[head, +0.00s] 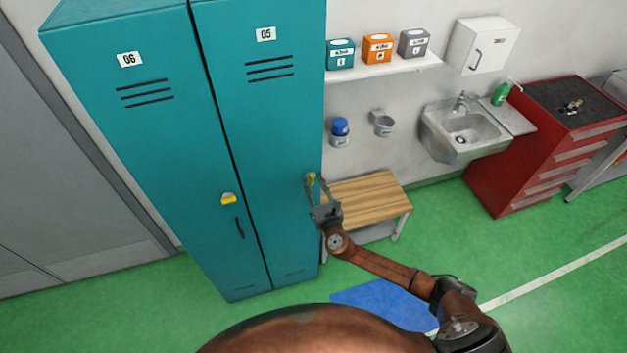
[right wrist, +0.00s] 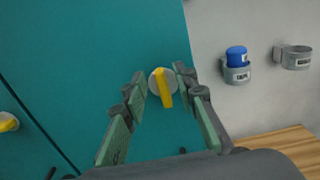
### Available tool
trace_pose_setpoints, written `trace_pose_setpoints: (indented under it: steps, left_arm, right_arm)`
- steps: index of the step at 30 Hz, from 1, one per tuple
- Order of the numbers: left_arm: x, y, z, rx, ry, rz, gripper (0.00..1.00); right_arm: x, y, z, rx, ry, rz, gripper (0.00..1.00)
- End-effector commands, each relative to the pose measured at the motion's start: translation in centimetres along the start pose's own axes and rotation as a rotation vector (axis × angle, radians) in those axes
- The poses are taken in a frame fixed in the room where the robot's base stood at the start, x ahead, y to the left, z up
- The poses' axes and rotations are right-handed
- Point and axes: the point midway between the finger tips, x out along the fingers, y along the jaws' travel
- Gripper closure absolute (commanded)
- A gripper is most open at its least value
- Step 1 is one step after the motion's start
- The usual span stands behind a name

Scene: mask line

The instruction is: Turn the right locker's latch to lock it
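The right locker (head: 284,130) is teal, numbered 05, with its door closed. Its latch (head: 311,179) is a yellow lever on a round grey base near the door's right edge. In the right wrist view the latch (right wrist: 165,90) has its lever close to upright, slightly tilted. My right gripper (head: 316,192) is at the latch. In the right wrist view its fingers (right wrist: 161,98) are spread, one on each side of the lever, with gaps visible. I cannot tell how deep the lever sits between the fingertips. My left gripper is not in view.
The left locker (head: 150,140), numbered 06, has its own yellow latch (head: 228,198). Green floor lies in front.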

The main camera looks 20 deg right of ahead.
Motion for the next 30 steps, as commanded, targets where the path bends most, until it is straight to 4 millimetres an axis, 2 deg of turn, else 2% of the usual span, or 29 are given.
trace_pose_setpoints:
  steps: [4, 11, 22, 30]
  left_arm:
    - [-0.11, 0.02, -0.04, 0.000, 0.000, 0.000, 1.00]
    - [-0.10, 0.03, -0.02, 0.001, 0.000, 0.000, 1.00]
    - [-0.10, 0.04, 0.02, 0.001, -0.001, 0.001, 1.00]
    - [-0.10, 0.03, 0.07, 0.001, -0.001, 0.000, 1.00]
  right_arm:
    - [0.67, -0.01, -0.02, -0.001, 0.001, 0.000, 0.73]
    - [0.70, -0.03, -0.06, 0.000, 0.001, 0.000, 0.73]
    - [0.68, -0.05, -0.05, 0.001, 0.001, -0.001, 0.99]
    - [0.68, -0.09, -0.06, 0.000, 0.001, -0.001, 1.00]
